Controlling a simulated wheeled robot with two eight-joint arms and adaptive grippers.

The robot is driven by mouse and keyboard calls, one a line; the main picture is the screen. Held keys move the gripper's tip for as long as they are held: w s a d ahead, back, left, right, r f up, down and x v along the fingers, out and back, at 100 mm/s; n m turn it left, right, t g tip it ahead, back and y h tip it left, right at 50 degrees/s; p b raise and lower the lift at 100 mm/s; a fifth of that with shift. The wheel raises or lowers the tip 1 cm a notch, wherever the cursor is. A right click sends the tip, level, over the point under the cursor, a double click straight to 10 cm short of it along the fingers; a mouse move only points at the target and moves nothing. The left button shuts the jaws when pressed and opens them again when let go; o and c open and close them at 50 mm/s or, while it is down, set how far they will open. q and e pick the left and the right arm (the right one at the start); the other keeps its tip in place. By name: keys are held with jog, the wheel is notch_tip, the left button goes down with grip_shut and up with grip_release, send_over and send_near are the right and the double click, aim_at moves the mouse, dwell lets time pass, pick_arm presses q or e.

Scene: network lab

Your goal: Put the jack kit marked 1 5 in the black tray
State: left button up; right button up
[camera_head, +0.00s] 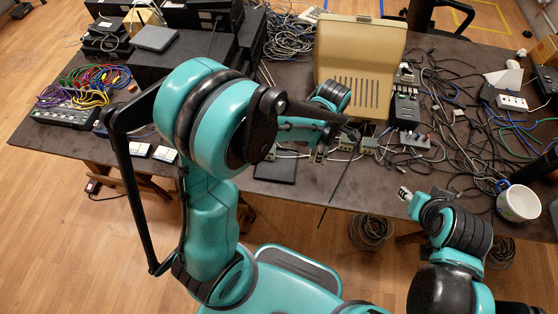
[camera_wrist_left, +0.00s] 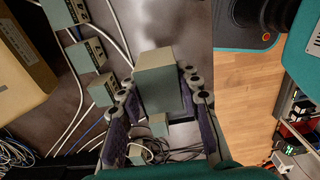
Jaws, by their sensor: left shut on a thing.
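My left gripper (camera_head: 350,132) is over the front of the table, before the beige case. In the left wrist view, its fingers (camera_wrist_left: 160,92) are shut on a grey-green box, a jack kit (camera_wrist_left: 167,80). Its mark cannot be read from here. More jack kits (camera_wrist_left: 103,90) stand in a row beside it with white cables; some show in the head view (camera_head: 368,145). The black tray (camera_head: 275,169) looks like the flat dark thing at the table's front edge, left of the gripper, partly hidden by my arm.
The beige case (camera_head: 355,60) stands behind the gripper. Tangled cables and small devices cover the table's right side. A white mug (camera_head: 517,203) stands at the right front edge. Pale cards (camera_head: 165,154) and a box with coloured cables (camera_head: 68,114) lie at the left.

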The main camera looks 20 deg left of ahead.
pick_arm(q)
jog(key=a+f+b, duration=0.1)
jog(key=a+f, duration=0.1)
jog(key=a, duration=0.1)
jog(key=w+a+f+b, duration=0.1)
jog(key=a+f, duration=0.1)
jog(key=a, duration=0.2)
jog(key=a+f+b, duration=0.1)
jog(key=a+f, duration=0.2)
jog(key=a, duration=0.1)
jog(key=shift+w+b, duration=0.3)
jog(key=shift+w, duration=0.05)
notch_tip(320, 180, down, 4)
jog(key=shift+f+b, duration=0.1)
jog(key=shift+b, duration=0.8)
jog(key=shift+r, duration=0.2)
jog(key=shift+f, duration=0.25)
jog(key=o, duration=1.2)
jog(key=shift+r, duration=0.1)
jog(key=shift+c, duration=0.2)
jog(key=shift+o, duration=0.3)
jog(key=shift+r, duration=0.1)
